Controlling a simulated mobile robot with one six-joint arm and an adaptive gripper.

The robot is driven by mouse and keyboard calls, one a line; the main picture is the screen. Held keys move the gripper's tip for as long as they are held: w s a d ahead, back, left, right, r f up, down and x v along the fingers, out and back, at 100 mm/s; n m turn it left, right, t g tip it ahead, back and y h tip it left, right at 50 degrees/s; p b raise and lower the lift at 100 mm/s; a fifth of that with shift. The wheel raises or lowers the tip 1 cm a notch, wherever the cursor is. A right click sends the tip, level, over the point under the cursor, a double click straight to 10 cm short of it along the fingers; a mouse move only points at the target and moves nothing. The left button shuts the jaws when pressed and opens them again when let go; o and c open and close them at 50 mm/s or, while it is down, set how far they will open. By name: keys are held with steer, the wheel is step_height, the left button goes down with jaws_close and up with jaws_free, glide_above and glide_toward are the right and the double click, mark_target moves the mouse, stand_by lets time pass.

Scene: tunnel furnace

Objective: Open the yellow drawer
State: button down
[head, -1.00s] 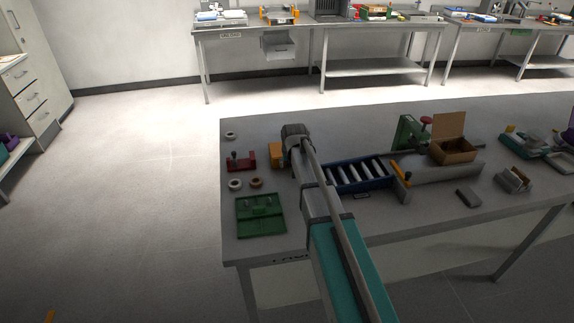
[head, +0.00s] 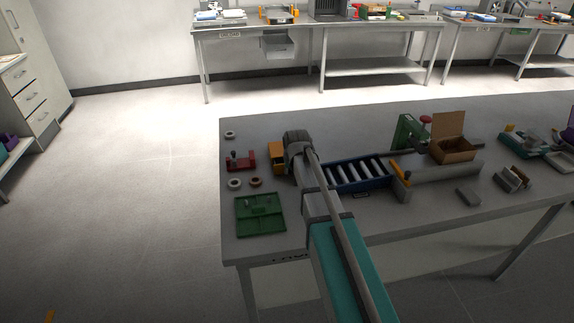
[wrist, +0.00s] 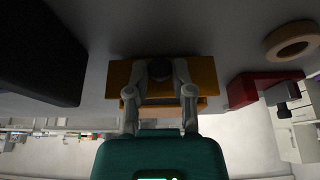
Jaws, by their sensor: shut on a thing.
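The yellow drawer unit (head: 277,157) is a small orange-yellow box on the near table, just left of my wrist in the head view. In the wrist view, the yellow drawer (wrist: 204,76) lies straight ahead of my gripper (wrist: 160,75). The two grey fingers close in around a dark round knob at the middle of the yellow face. A narrower yellow strip shows below, between and beside the fingers. In the head view my wrist and arm hide the fingertips and the drawer's front, so how far it is out is unclear.
A red block (head: 240,161), pale ring (head: 235,184) and green tray (head: 260,228) lie left of my arm. A blue roller tray (head: 360,186) stands close on its right, with a cardboard box (head: 453,153) beyond. Bare tabletop lies behind the drawer.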

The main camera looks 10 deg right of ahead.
steer(key=s, duration=0.3)
steer(key=shift+s, duration=0.2)
steer(key=c, duration=0.5)
jaws_free()
steer(key=s+g, duration=0.1)
steer(key=s, duration=0.6)
steer(key=s+g+p, duration=0.1)
steer(key=s+g, duration=0.1)
steer(key=s, duration=0.5)
steer(key=s+r+g+p, duration=0.1)
steer(key=s, duration=0.6)
steer(key=shift+s+a+g, duration=0.3)
steer(key=shift+s+a, duration=0.1)
